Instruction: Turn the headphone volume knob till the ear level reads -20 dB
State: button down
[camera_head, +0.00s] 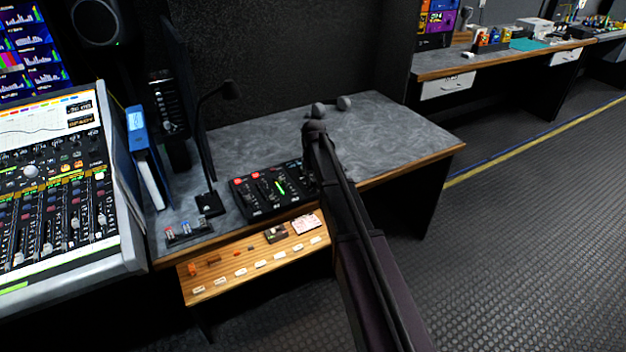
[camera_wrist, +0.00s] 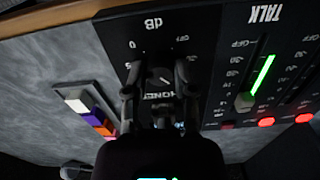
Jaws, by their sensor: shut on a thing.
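The headphone volume knob (camera_wrist: 160,76) is a small dark knob with a pale pointer mark in the wrist view. It sits on the black control panel (camera_wrist: 222,50), above partly covered "PHONES" lettering and near "dB", both upside down. My gripper (camera_wrist: 159,80) has one finger on each side of the knob and is shut on it. In the head view the knob and fingers are hidden behind my arm. The black panel (camera_head: 262,206) shows there on the grey desk. A readout (camera_head: 79,107) on the left console screen shows a dB figure too small to read surely.
Beside the knob is a TALK fader (camera_wrist: 245,101) with a lit green strip and red buttons. A gooseneck microphone (camera_head: 210,203) and small switch box (camera_head: 188,232) stand left of the panel. A wooden shelf (camera_head: 215,288) juts out in front. The right of the desk (camera_head: 415,135) is clear.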

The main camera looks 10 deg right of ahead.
aim_at(313, 180)
jog(key=shift+n, duration=0.5)
jog(key=shift+c, duration=2.1)
grip_release()
jog(key=shift+m, duration=0.4)
jog(key=shift+r+p, duration=0.25)
jog(key=shift+p, duration=0.1)
notch_tip(313, 180, up, 13)
jog(key=p, duration=1.3)
jog(key=s+r+m+p, duration=0.1)
jog(key=s+r+p, duration=0.1)
jog(key=s, duration=2.4)
jog(key=shift+s+m, duration=0.15)
jog(key=shift+m, duration=0.15)
